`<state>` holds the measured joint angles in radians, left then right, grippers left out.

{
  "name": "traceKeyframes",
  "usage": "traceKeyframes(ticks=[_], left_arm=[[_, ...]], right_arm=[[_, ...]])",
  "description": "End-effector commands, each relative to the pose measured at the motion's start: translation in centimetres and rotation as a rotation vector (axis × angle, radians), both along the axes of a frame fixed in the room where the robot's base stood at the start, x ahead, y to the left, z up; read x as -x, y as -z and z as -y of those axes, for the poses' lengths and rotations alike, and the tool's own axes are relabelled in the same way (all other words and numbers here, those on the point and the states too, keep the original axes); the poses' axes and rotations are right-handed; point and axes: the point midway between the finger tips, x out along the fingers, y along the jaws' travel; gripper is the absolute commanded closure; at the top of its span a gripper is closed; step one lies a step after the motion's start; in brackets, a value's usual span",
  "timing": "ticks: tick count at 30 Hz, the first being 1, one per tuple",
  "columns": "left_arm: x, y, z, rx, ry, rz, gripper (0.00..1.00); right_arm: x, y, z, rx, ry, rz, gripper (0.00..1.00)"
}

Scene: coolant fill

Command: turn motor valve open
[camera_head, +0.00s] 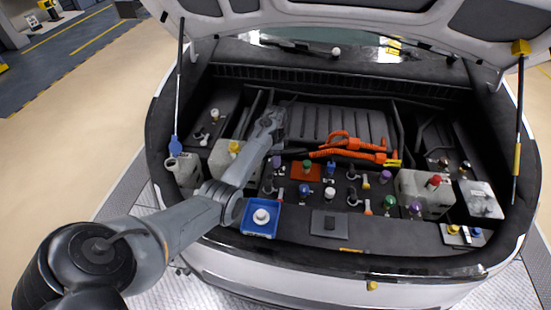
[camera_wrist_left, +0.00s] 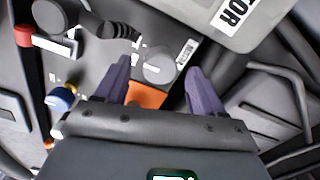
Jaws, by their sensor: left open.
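In the left wrist view, a round grey knob (camera_wrist_left: 158,64) with a pale top sits on the dark panel. The knob cannot be made out there. My right gripper is in neither view.
The head view shows orange cables (camera_head: 350,147), a blue tray (camera_head: 250,229), a white tank (camera_head: 420,194) and several coloured caps. The raised hood spans above.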

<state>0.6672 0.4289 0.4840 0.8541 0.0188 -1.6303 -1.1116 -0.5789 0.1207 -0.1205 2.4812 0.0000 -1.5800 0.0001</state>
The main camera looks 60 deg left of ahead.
Motion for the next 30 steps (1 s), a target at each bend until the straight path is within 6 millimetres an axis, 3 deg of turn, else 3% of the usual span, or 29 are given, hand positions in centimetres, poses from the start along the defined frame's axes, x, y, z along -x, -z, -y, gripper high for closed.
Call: traceKeyframes(ticks=[6, 15, 26, 30], left_arm=[[0.01, 1.29, 0.00, 0.000, 0.000, 0.000, 0.31], [0.00, 1.37, -0.01, -0.001, 0.000, 0.000, 0.31], [0.01, 1.36, -0.01, -0.001, 0.000, 0.000, 0.86], [0.01, 1.32, 0.00, -0.001, -0.004, 0.000, 0.87]], right_arm=[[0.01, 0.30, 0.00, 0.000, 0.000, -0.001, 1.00], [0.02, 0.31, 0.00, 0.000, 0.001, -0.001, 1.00], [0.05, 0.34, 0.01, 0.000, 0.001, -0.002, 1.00], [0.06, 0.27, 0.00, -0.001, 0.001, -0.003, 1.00]])
